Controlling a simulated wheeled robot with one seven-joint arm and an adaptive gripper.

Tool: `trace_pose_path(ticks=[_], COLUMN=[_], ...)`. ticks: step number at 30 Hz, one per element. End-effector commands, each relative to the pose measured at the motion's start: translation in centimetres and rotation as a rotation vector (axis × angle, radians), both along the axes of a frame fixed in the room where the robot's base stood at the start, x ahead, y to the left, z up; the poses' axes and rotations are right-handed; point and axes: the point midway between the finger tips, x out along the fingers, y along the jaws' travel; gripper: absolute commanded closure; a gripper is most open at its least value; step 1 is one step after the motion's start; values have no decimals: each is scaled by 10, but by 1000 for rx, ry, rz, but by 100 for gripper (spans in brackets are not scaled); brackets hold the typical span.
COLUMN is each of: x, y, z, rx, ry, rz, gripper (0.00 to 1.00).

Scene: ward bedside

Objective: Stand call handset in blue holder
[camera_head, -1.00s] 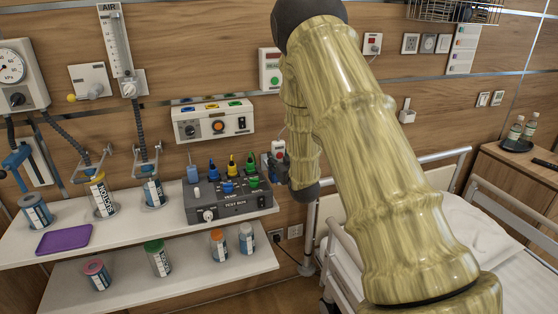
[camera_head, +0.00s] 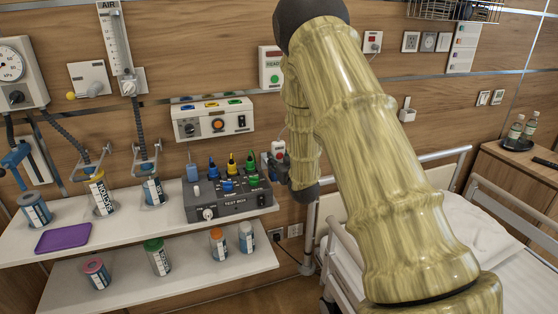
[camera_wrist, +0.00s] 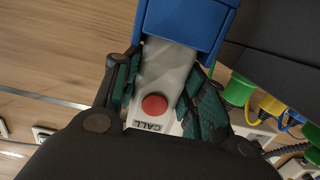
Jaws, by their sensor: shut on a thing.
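The call handset (camera_wrist: 157,88) is white with a red button and a CALL label, in the wrist view. My gripper (camera_wrist: 165,77) is shut on it, with green pads on both sides. The handset's far end meets the edge of the blue holder (camera_wrist: 182,22); that end is hidden by the holder, and I cannot tell how deep it sits. In the head view, my gripper (camera_head: 275,160) is beside the test box, partly behind my arm.
The grey test box (camera_head: 232,203) with coloured plugs stands on the upper shelf (camera_head: 120,228), close to my gripper. A purple tray (camera_head: 63,238) and several canisters are further left. The bed (camera_head: 470,235) is at the right. A wall panel (camera_head: 212,120) is above.

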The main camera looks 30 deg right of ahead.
Motion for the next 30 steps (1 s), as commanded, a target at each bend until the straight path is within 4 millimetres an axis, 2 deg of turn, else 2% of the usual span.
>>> trace_pose_path(ticks=[30], x=[-4], y=[1], z=[-22], rx=[4], ry=[17], rz=[0], gripper=[100])
